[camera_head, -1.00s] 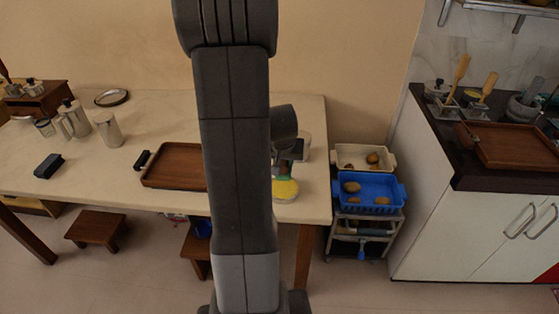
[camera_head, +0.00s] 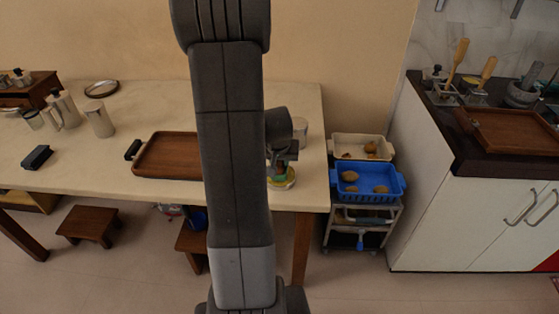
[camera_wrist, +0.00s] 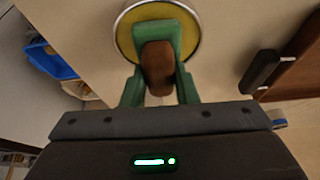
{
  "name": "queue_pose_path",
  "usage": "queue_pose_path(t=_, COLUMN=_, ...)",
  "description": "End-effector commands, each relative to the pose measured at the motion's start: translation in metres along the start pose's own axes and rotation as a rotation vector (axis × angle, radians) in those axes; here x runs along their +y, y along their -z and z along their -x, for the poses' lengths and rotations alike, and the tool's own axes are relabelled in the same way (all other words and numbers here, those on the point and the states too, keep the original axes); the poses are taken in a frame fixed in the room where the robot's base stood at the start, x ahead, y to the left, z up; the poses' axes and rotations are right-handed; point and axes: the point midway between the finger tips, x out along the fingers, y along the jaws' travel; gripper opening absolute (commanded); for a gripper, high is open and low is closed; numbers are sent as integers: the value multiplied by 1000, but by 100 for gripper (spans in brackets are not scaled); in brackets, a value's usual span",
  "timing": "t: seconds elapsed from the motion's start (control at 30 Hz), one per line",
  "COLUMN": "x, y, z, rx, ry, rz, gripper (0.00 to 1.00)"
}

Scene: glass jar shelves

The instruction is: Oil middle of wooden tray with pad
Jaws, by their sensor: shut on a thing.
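My gripper (camera_wrist: 160,75) has green fingers, shut on a brown wooden handle (camera_wrist: 158,68), seemingly the pad's. Behind it is a round yellow dish with a pale rim (camera_wrist: 126,38); the head view shows it too (camera_head: 283,182), near the table's front edge under my gripper. The pad's lower face is hidden, so I cannot tell whether it touches the dish. The wooden tray (camera_head: 172,156) lies on the table, left of my arm, which hides its right part. Its black handle (camera_head: 132,150) is at its left end; a tray corner shows in the wrist view (camera_wrist: 298,76).
A silver canister (camera_head: 100,121), a black block (camera_head: 37,157) and a round plate (camera_head: 101,89) stand left on the table. A blue crate (camera_head: 367,190) is on a cart at the right. Another wooden tray (camera_head: 515,132) lies on the dark counter.

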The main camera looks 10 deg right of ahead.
Motion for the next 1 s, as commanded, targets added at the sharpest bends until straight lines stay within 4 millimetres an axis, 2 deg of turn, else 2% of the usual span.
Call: queue_pose_path(t=1.0, x=0, y=-2, z=-6, rx=0, ry=0, rz=0, gripper=0)
